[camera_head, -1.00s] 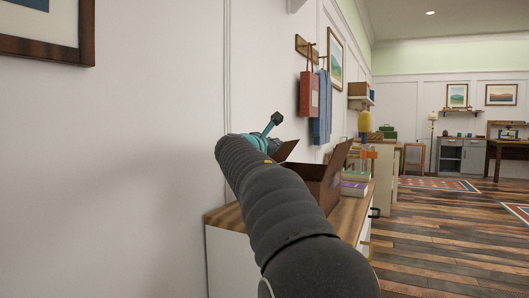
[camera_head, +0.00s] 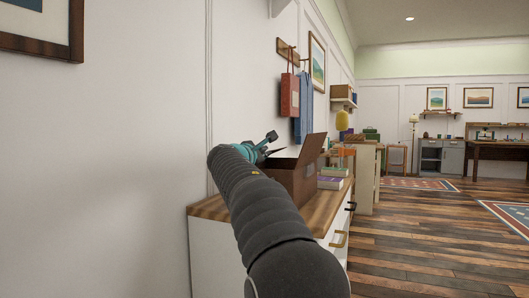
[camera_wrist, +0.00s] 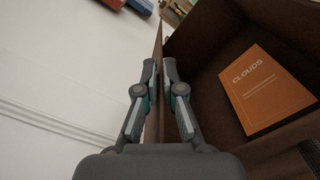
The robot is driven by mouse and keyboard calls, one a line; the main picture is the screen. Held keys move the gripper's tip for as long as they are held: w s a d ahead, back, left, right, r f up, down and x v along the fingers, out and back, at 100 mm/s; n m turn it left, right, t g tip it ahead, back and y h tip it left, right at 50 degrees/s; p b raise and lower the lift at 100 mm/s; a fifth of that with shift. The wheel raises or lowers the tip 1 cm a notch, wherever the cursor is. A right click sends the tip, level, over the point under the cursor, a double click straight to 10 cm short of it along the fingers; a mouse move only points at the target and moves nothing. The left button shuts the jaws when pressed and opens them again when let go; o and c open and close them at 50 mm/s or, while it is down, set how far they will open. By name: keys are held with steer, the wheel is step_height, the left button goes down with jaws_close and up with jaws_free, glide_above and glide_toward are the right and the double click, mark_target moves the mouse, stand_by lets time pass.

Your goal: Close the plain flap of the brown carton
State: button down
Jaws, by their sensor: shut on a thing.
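The brown carton (camera_head: 297,184) stands open on the wood-topped cabinet. One flap (camera_head: 312,149) stands up on its right side in the head view. Another brown flap (camera_head: 276,151) shows in part at its left, beside my gripper (camera_head: 267,140). In the wrist view my gripper (camera_wrist: 160,76) is shut on a thin brown flap (camera_wrist: 158,48), seen edge-on, with one finger on each side. An orange book marked "CLOUDS" (camera_wrist: 266,88) lies inside the carton. My arm hides the carton's near left part in the head view. I cannot tell which flap is plain.
The white wall stands close on the left. A red bag (camera_head: 290,96) and a blue cloth (camera_head: 305,100) hang above the carton. Stacked books (camera_head: 331,179) lie right of it on the cabinet top (camera_head: 208,207).

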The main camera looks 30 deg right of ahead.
steer(key=shift+w+f, duration=0.1)
steer(key=shift+f, duration=0.15)
steer(key=c, duration=1.4)
jaws_free()
steer(key=shift+o, duration=0.2)
steer(key=shift+r, duration=0.1)
steer(key=v, duration=1.2)
